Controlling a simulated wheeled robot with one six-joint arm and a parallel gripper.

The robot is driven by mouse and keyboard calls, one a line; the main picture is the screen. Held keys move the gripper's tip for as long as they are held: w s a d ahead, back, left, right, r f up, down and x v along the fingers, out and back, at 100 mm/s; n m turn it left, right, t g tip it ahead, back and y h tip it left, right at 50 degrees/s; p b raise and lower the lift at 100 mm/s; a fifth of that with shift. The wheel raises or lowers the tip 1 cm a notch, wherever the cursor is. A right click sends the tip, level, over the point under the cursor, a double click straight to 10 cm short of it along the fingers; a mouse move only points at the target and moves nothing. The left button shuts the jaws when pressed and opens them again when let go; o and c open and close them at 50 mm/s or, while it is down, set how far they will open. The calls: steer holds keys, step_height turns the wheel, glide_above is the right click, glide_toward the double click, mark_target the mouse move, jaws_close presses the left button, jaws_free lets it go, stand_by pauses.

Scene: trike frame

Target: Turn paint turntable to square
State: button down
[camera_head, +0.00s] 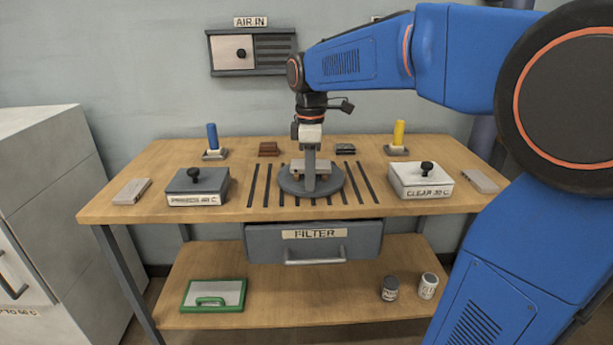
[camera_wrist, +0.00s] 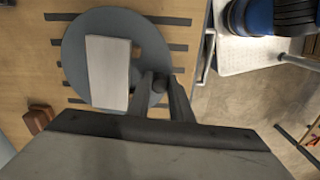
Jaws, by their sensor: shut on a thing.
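The paint turntable (camera_head: 335,184) is a round grey disc in the middle of the wooden bench. It also shows in the wrist view (camera_wrist: 74,55). A pale rectangular block (camera_wrist: 108,72) sits on the disc, its long side roughly across the dark slots in the bench. A small brown spot (camera_wrist: 136,52) shows beside the block. My gripper (camera_head: 309,188) reaches down to the near part of the disc. In the wrist view its fingers (camera_wrist: 161,92) are shut on a dark round knob (camera_wrist: 160,83) near the disc's rim. The fingers partly hide the knob.
A PRIMER box (camera_head: 197,187) stands left and a CLEAR box (camera_head: 421,180) right, both with black knobs. Blue (camera_head: 212,137) and yellow (camera_head: 398,134) upright handles stand behind. A FILTER drawer (camera_head: 314,242) is below the bench top. Dark slots flank the turntable.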

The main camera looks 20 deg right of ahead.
steer(key=shift+s+d+n, duration=0.1)
steer(key=shift+d+n, duration=0.2)
steer(key=shift+n, duration=0.2)
stand_by(0.3)
steer(key=c, duration=1.6)
jaws_free()
steer(key=shift+r, duration=0.1)
step_height(320, 180, up, 17)
steer(key=shift+r, duration=0.1)
steer(key=s+f+m+t, duration=0.1)
steer(key=s+f+m, duration=0.3)
steer(key=s+f, duration=0.4)
steer(key=s+d+f+m+t, duration=0.1)
steer(key=s+f+m+t, duration=0.1)
steer(key=s+f+m, duration=0.3)
steer(key=s+d+f+m+t, duration=0.1)
steer(key=s+f+m, duration=0.4)
steer(key=s+f, duration=0.6)
step_height(320, 180, down, 3)
steer(key=shift+f+t, duration=0.2)
steer(key=shift+t, duration=0.2)
